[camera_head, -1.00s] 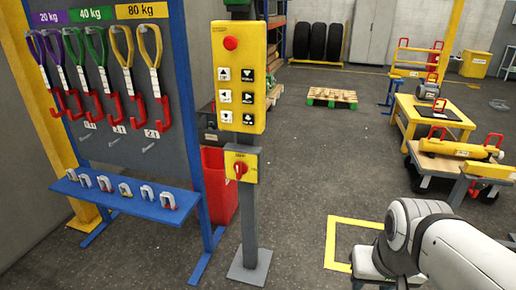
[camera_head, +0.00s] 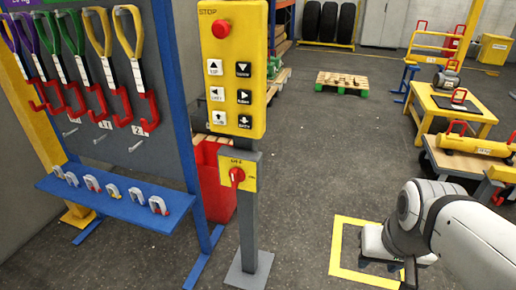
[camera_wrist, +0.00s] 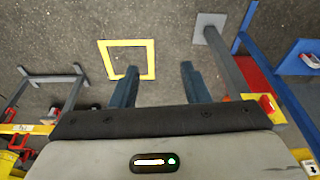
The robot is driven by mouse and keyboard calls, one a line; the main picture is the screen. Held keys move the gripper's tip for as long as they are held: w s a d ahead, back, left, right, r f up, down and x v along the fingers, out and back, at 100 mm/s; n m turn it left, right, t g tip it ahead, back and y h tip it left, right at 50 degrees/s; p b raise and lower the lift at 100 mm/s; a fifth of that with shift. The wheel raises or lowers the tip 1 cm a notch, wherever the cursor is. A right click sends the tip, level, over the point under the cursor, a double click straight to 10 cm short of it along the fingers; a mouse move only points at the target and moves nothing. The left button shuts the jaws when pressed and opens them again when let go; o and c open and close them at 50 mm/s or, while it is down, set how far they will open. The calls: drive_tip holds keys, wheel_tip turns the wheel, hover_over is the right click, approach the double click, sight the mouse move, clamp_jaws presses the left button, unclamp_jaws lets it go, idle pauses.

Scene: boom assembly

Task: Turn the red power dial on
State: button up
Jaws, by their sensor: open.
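The red power dial (camera_head: 237,176) sits on a small yellow box (camera_head: 250,183) on a grey post, below the yellow button panel (camera_head: 231,70) with its red stop knob. The dial's handle looks roughly upright; its exact setting is too small to read. In the wrist view the yellow box (camera_wrist: 262,106) is at the right, partly hidden by my gripper's body. My gripper (camera_wrist: 160,85) is open and empty, its two dark fingers apart and pointing at the floor, well away from the dial. The fingers are not clear in the head view, where my arm is at lower right.
A blue rack (camera_head: 130,208) with hanging slings and shackles stands left of the post. A red bin (camera_head: 215,185) is behind the post. A yellow floor square (camera_head: 337,248) lies to the right. Open floor separates the post from the yellow tables (camera_head: 450,108).

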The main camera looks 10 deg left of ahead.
sight(233, 177)
drive_tip(key=w+a+f+n+t+y+b, duration=0.1)
drive_tip(key=w+a+f+t+y+b, duration=0.2)
drive_tip(key=w+a, duration=0.65)
drive_tip(key=w+a+f+t+b, duration=0.1)
drive_tip(key=w+a+t+b, duration=0.35)
drive_tip(key=w+a, duration=0.5)
drive_tip(key=w+a+f+n+t+y+b, duration=0.1)
drive_tip(key=w+a+f+t+y+b, duration=0.1)
drive_tip(key=w+a+b, duration=0.5)
drive_tip(key=w+a+f+m+t+h+b, duration=0.3)
drive_tip(key=a+f+t+h+b, duration=0.3)
drive_tip(key=a+f, duration=0.8)
drive_tip(key=shift+h, duration=0.3)
drive_tip(key=w, duration=0.2)
drive_tip(key=w+a+r, duration=0.1)
drive_tip(key=w, duration=0.1)
drive_tip(key=w+r, duration=0.1)
drive_tip(key=w, duration=0.2)
drive_tip(key=shift+w+a, duration=0.1)
drive_tip(key=shift+a, duration=0.05)
drive_tip(key=shift+c, duration=0.2)
clamp_jaws()
